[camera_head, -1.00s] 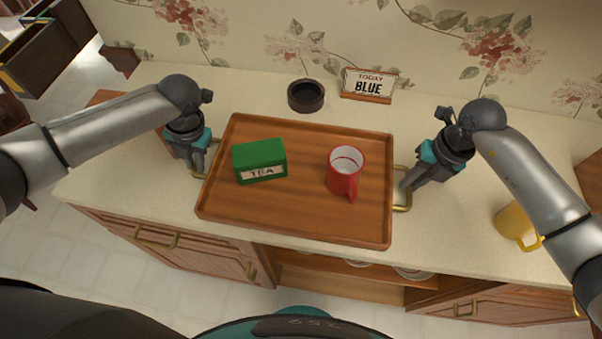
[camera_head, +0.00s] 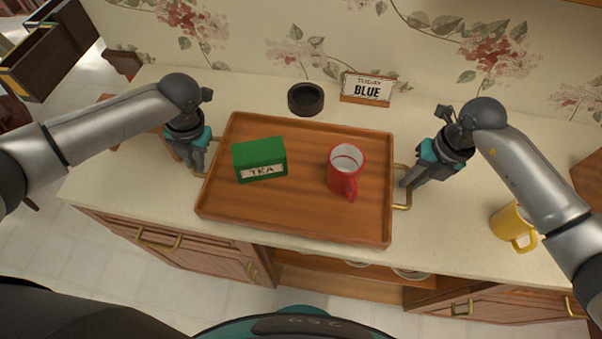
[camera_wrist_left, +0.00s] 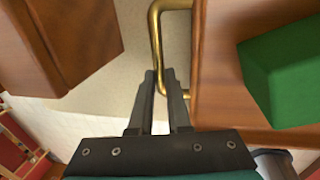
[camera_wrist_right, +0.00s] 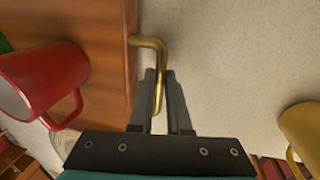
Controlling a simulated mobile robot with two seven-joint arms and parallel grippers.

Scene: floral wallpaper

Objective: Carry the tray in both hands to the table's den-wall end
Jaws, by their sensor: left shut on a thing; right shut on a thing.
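The wooden tray (camera_head: 300,215) is in front of me over the pale counter, level, with a brass handle at each end. A green TEA box (camera_head: 259,160) stands on its left half and a red mug (camera_head: 345,172) upright on its right half. My left gripper (camera_head: 202,166) is shut on the left handle, which also shows in the left wrist view (camera_wrist_left: 156,35). My right gripper (camera_head: 404,184) is shut on the right handle, seen in the right wrist view (camera_wrist_right: 152,43). I cannot tell whether the tray's underside touches the counter.
A dark round dish (camera_head: 306,98) and a sign reading TODAY BLUE (camera_head: 367,89) stand behind the tray by the floral wall. A yellow mug (camera_head: 513,226) is at the right. A wooden object (camera_wrist_left: 65,40) lies left of the tray, partly hidden by my left arm in the head view.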

